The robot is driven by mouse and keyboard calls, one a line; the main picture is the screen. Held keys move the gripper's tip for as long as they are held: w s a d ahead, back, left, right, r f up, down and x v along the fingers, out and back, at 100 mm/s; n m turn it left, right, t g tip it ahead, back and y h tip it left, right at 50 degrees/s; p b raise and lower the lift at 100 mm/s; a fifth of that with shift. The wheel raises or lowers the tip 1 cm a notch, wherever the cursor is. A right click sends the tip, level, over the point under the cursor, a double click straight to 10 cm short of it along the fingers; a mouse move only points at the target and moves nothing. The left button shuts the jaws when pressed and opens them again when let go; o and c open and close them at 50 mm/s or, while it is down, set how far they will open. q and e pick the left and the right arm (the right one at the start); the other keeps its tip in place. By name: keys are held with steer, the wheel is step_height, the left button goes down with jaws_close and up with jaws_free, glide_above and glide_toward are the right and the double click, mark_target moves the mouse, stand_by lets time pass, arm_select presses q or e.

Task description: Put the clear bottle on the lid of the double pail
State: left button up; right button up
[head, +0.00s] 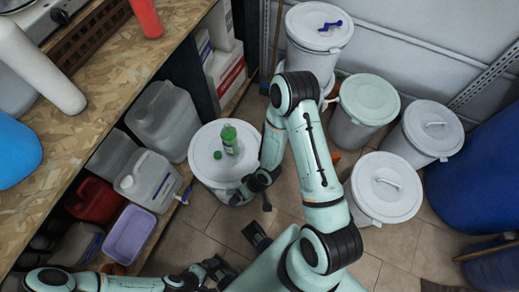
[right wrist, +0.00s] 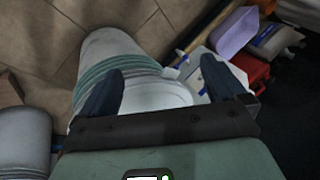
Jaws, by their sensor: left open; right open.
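My left gripper (head: 216,270) is open at the lower left.
Lidded pails stand at right and back: one with a blue item (head: 320,25), a pale green one (head: 369,99), and two white ones (head: 433,128) (head: 386,188). Jugs (head: 163,120) and a lilac tub (head: 129,235) line the left shelf. Tiled floor (head: 190,240) is free in front.

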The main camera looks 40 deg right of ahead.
steer(key=s+a+f+m+g, duration=0.1)
steer(key=s+f, duration=0.1)
steer(key=s, duration=0.4)
steer(key=s+a+f+m+g, duration=0.1)
steer(key=s+a+g, duration=0.1)
steer(key=s, duration=0.4)
steer(key=shift+a+f+g+h, duration=0.15)
steer(key=shift+f+g+h, duration=0.15)
steer(key=shift+f+h, duration=0.1)
steer(key=shift+w+r, duration=0.1)
arm_select(q)
step_height(320, 180, up, 6)
steer(key=w+p, duration=0.2)
steer(key=p, duration=0.3)
arm_select(e)
step_height(320, 180, up, 6)
steer(key=w, duration=0.2)
arm_select(q)
steer(key=shift+w+f, duration=0.1)
steer(key=shift+w, duration=0.1)
arm_select(e)
steer(key=shift+w, duration=0.2)
